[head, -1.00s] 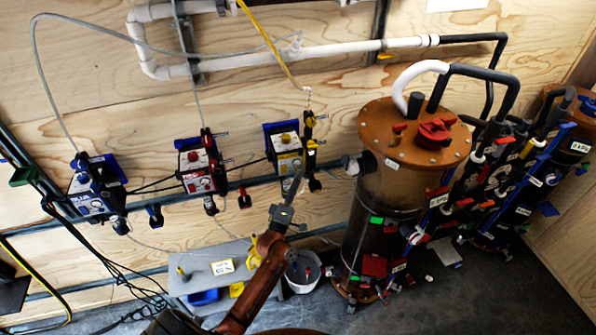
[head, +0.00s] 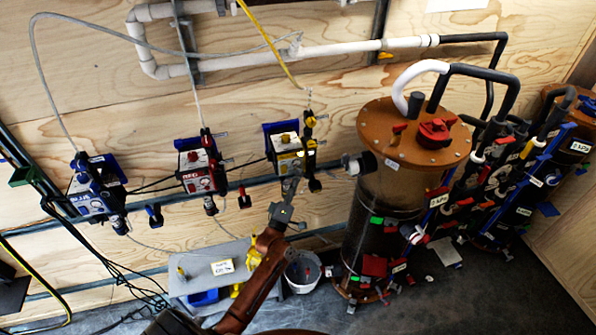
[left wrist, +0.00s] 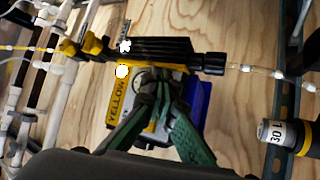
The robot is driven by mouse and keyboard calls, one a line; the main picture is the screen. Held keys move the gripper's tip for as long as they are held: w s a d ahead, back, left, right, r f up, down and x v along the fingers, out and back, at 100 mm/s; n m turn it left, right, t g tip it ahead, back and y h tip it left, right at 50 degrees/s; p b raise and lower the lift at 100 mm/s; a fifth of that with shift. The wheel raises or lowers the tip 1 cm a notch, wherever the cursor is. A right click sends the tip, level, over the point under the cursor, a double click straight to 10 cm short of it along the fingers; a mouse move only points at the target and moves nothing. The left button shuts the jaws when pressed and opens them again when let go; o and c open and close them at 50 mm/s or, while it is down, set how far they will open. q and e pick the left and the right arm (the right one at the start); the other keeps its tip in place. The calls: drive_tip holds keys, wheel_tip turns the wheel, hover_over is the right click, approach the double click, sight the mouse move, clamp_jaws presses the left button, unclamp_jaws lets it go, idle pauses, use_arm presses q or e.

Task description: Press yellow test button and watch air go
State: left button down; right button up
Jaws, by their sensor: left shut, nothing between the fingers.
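The yellow-labelled unit (head: 286,142) is on the plywood wall, with a small yellow button (head: 285,138) on its upper face. In the left wrist view the unit's yellow strip (left wrist: 118,100) reads "YELLOW", and a bright, washed-out yellow round spot (left wrist: 122,71) sits at its upper end. My left gripper (head: 291,176) is at the unit's lower edge. In the left wrist view its green fingers (left wrist: 161,100) are together, empty, over the unit's face, to the right of the round spot. I cannot tell whether the tips touch the face. My right gripper is out of view.
A red unit (head: 199,170) and a blue unit (head: 95,190) hang to the left. A large dark cylinder with a brown lid (head: 410,135) stands close on the right. A grey bench (head: 215,268) and a white bucket (head: 303,272) are below. Hoses and cables cross the wall.

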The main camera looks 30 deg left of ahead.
use_arm(q)
drive_tip(key=shift+s+d+p, duration=0.4)
drive_tip(key=shift+s+d, duration=0.15)
drive_tip(key=shift+d, duration=0.05)
drive_tip(key=shift+s+d, duration=0.1)
drive_tip(key=s+d+p, duration=0.1)
drive_tip(key=s+d, duration=0.2)
drive_tip(key=shift+d+p, duration=0.3)
drive_tip(key=shift+p, duration=0.1)
idle(0.6)
